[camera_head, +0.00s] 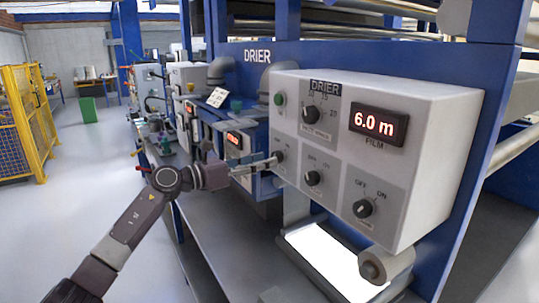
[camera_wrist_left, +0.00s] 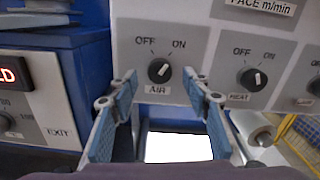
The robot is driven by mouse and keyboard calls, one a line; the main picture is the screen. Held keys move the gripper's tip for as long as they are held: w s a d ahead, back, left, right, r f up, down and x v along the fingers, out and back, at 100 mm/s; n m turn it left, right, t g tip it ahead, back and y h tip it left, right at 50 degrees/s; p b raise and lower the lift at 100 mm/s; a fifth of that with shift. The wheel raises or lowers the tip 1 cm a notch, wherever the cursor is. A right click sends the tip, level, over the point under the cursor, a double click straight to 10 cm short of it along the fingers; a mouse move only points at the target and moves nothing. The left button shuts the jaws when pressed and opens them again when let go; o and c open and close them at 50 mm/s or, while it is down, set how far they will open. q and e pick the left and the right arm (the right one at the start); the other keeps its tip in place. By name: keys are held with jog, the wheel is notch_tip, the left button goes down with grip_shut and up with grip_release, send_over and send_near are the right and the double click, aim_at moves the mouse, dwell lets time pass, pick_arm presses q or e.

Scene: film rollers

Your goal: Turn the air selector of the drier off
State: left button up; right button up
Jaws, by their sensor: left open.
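The drier's air selector (camera_wrist_left: 159,71) is a round black knob with a white pointer, above the label AIR and below OFF and ON. Its pointer leans up and right, toward ON. In the head view the air selector (camera_head: 279,157) is at the lower left of the grey drier panel. My left gripper (camera_wrist_left: 160,84) is open, one finger on each side of the knob in the wrist view, with nothing between the fingers. In the head view my left gripper (camera_head: 264,163) is right at the knob; whether it touches the panel I cannot tell. My right gripper is not in view.
The heat knob (camera_wrist_left: 253,79) is close to the right of the air selector. A third OFF/ON knob (camera_head: 362,208), a speed knob (camera_head: 310,113), a green button (camera_head: 279,98) and a film display (camera_head: 378,124) share the panel. A bright lit plate (camera_head: 335,262) lies below.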

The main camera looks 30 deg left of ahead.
pick_arm(q)
jog(key=x, duration=0.2)
jog(key=shift+w+d, duration=0.1)
jog(key=shift+w, duration=0.15)
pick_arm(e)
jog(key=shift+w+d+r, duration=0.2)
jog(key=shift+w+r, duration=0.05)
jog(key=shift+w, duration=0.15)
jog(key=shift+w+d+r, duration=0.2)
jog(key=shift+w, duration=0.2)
